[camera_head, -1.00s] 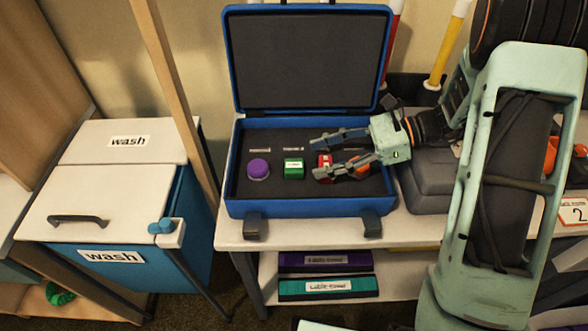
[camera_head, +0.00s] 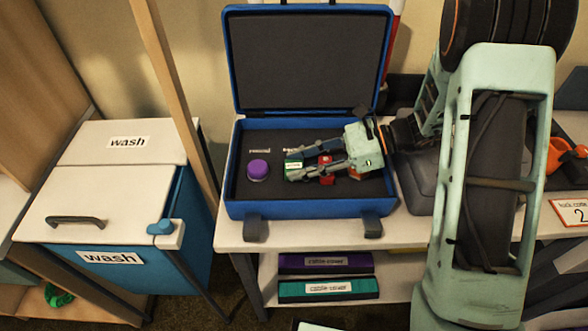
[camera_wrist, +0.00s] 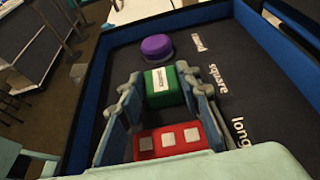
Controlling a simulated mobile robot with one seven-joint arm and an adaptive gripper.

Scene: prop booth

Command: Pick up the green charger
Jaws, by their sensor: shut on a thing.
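The green charger (camera_head: 293,168) is a small green block with a white label, in the open blue case (camera_head: 300,208). My gripper (camera_head: 288,169) reaches in from the right, its two fingers on either side of the green block. In the wrist view the green charger (camera_wrist: 164,88) lies between the fingertips (camera_wrist: 156,88), which are shut on it. A red block (camera_head: 326,170) with pale squares sits just right of it, under the fingers; it also shows in the wrist view (camera_wrist: 168,143). The charger still appears down at the case's foam.
A purple round item (camera_head: 258,169) stands left of the charger in the case. The case's raised lid (camera_head: 308,60) is behind. A white and blue wash bin (camera_head: 110,200) stands left, beyond a wooden post (camera_head: 175,90). A grey case (camera_head: 425,180) lies right.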

